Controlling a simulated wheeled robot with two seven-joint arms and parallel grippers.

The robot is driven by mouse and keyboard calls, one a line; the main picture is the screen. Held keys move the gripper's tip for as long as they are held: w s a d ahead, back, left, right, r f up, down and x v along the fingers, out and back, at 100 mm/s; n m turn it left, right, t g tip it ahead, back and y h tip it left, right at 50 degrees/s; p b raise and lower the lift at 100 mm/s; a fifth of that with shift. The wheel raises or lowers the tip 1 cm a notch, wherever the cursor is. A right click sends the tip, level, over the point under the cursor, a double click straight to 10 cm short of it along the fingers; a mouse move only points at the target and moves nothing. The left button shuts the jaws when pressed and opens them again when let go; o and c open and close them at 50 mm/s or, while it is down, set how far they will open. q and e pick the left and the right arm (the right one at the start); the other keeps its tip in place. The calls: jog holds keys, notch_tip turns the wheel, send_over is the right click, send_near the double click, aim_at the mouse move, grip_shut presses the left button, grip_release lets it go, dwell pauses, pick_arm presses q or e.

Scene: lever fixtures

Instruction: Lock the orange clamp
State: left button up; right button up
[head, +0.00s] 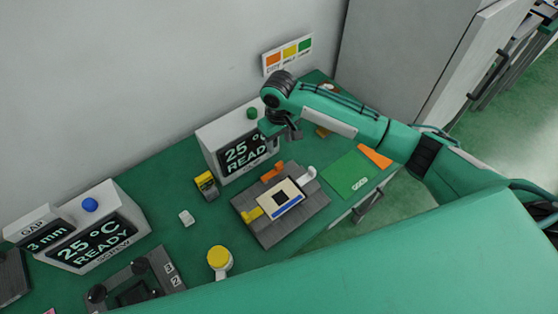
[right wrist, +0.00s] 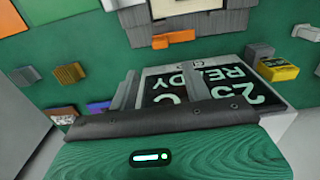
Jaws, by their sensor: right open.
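The orange clamp (head: 272,173) sits at the back edge of a dark grey fixture block (head: 292,222) on the green table. The clamp also shows in the right wrist view (right wrist: 173,39), on the near side of the block. Whether its lever is locked is too small to tell. A cream plate with a blue strip (head: 278,198) lies on the block. My right gripper (head: 287,133) is open and empty, above and behind the clamp, beside the display box; it also shows in the right wrist view (right wrist: 160,85). It is apart from the clamp. My left gripper is out of view.
A yellow clamp (head: 252,214) and a white clamp (head: 307,173) sit on the same block. A "READY" display box (head: 222,135) stands behind it. A yellow-and-grey item (head: 205,184) is to the left, a green mat (head: 348,172) to the right. A yellow-topped cup (head: 219,259) stands in front.

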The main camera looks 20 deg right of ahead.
aim_at(279, 164)
notch_tip(279, 164, down, 12)
jog(key=shift+r+p, duration=0.25)
jog(key=shift+p, duration=1)
jog(key=shift+c, duration=0.2)
grip_shut()
